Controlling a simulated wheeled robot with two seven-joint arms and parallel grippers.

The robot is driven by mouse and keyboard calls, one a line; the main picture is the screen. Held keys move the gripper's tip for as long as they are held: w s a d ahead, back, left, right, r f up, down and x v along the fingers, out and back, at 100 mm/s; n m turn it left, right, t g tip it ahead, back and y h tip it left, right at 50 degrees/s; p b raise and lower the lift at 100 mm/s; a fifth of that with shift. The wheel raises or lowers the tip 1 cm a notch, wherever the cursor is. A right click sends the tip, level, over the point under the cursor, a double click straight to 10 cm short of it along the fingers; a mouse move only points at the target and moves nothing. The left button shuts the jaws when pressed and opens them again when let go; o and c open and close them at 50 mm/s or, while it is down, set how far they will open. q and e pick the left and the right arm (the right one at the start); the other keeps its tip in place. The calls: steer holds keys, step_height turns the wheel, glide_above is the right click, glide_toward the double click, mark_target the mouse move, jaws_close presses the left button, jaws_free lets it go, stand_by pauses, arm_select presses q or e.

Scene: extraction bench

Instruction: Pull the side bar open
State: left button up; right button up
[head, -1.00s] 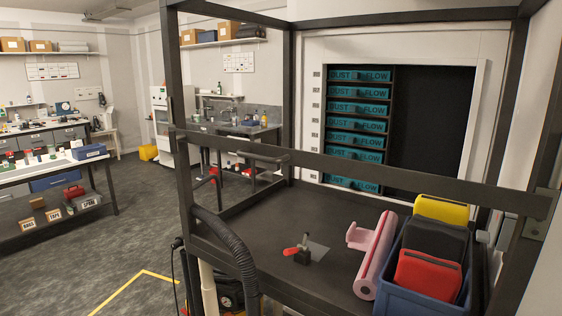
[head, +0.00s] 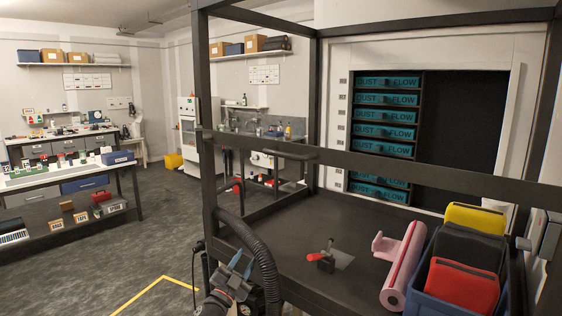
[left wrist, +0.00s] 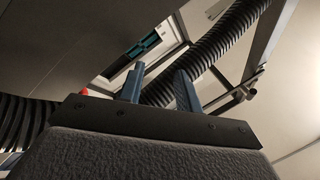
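A dark flat bar (head: 430,172) runs across the near side of the bench frame, level with the lower part of the drawer opening. A dark looped handle (head: 262,147) shows near its left end by the post. My left gripper (head: 241,262) is low at the front left corner, below the bar and apart from it, beside the black corrugated hose. In the left wrist view its two blue fingers (left wrist: 160,88) stand apart with nothing between them. The hose (left wrist: 215,48) passes behind the fingers there. My right gripper is not in view.
A grey metal fitting (head: 547,236) is on the right post. Open floor lies left.

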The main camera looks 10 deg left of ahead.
arm_select(q)
steer(key=s+d+r+m+g+h, duration=0.2)
steer(key=r+m+g+h, duration=0.1)
steer(key=r+m+h, duration=0.55)
steer(key=s+d+r+m+g+h, duration=0.1)
steer(key=r+m+g+h, duration=0.35)
steer(key=r, duration=0.75)
steer(key=m+g+h+b, duration=0.1)
steer(key=m+g+h, duration=0.1)
steer(key=m+g, duration=1)
glide_toward(278, 156)
steer(key=d+r+m+t, duration=0.1)
steer(key=d+m+t, duration=0.1)
steer(key=d, duration=0.2)
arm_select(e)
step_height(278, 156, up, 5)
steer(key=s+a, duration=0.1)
arm_select(q)
steer(key=p+x, duration=0.2)
steer(key=x, duration=0.4)
steer(key=shift+w+a+r, duration=0.1)
steer(key=shift+d+r+p, duration=0.1)
steer(key=shift+d+p, duration=0.2)
steer(key=shift+d, duration=0.05)
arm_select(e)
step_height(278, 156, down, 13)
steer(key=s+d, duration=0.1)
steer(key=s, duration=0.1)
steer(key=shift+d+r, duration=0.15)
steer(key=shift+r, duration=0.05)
